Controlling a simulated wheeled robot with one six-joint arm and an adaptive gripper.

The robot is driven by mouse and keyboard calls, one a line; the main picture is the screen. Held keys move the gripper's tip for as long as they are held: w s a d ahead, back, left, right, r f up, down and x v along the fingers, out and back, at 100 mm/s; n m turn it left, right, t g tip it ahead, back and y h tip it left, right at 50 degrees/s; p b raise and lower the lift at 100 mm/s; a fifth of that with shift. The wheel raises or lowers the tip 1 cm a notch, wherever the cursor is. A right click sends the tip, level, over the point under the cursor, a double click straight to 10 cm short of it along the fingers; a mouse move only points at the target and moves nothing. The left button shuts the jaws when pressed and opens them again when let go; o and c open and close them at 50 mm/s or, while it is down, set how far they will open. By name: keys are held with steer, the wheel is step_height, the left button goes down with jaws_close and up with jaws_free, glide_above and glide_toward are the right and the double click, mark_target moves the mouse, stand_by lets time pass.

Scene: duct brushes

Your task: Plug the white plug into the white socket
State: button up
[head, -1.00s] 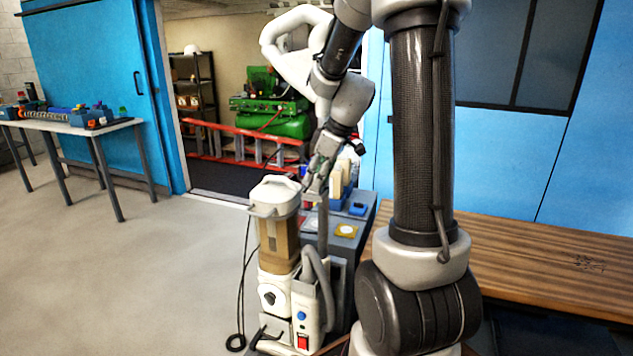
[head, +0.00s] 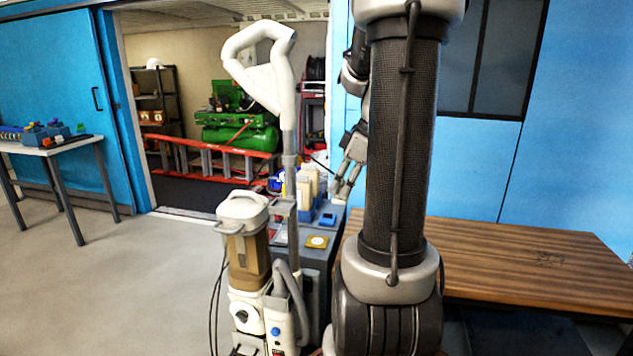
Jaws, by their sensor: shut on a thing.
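My gripper (head: 343,190) is in the middle of the head view, left of my dark column, with its fingers pointing down. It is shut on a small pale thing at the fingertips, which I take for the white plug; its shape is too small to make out. A thin dark cord (head: 320,165) runs to the gripper from the left. The gripper is by the right side of a grey cabinet top (head: 318,262), near a small blue block (head: 327,219). I cannot make out the white socket.
A white upright vacuum-like machine (head: 243,212) with a tall loop handle (head: 265,92) stands left of the gripper. A yellow square plate (head: 317,242) lies on the cabinet. A wooden bench (head: 520,262) is at right. The floor at left is clear.

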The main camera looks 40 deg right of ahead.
steer(key=shift+s+d, duration=0.75)
steer(key=shift+s, duration=0.25)
